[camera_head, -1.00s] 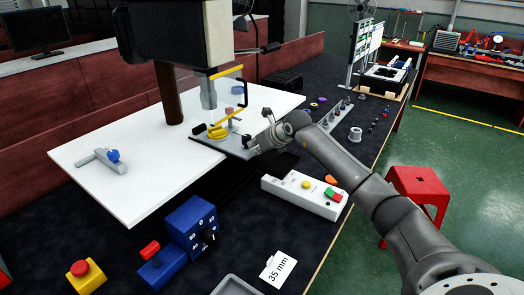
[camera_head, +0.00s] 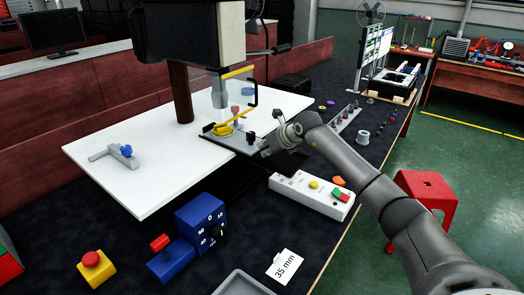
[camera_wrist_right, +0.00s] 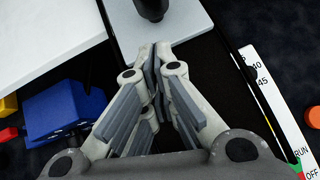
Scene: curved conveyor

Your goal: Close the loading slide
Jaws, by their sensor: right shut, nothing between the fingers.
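The loading slide appears to be the flat grey plate (camera_head: 245,146) at the right edge of the white table, under the machine head. It carries a yellow part and small knobs. My right gripper (camera_head: 268,150) is at the plate's near right end. In the right wrist view my right gripper (camera_wrist_right: 155,62) is shut and empty, its tips over or against the near edge of the grey plate (camera_wrist_right: 188,30). A black knob (camera_wrist_right: 152,8) stands on the plate just beyond the tips. I cannot tell whether they touch. My left gripper is not in view.
A white control box (camera_head: 310,196) with coloured buttons lies close below my right gripper. A blue dial box (camera_head: 201,226), a red-topped stop button (camera_head: 92,262) and a grey tray (camera_head: 240,285) stand nearer. The white table (camera_head: 140,190) is mostly clear.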

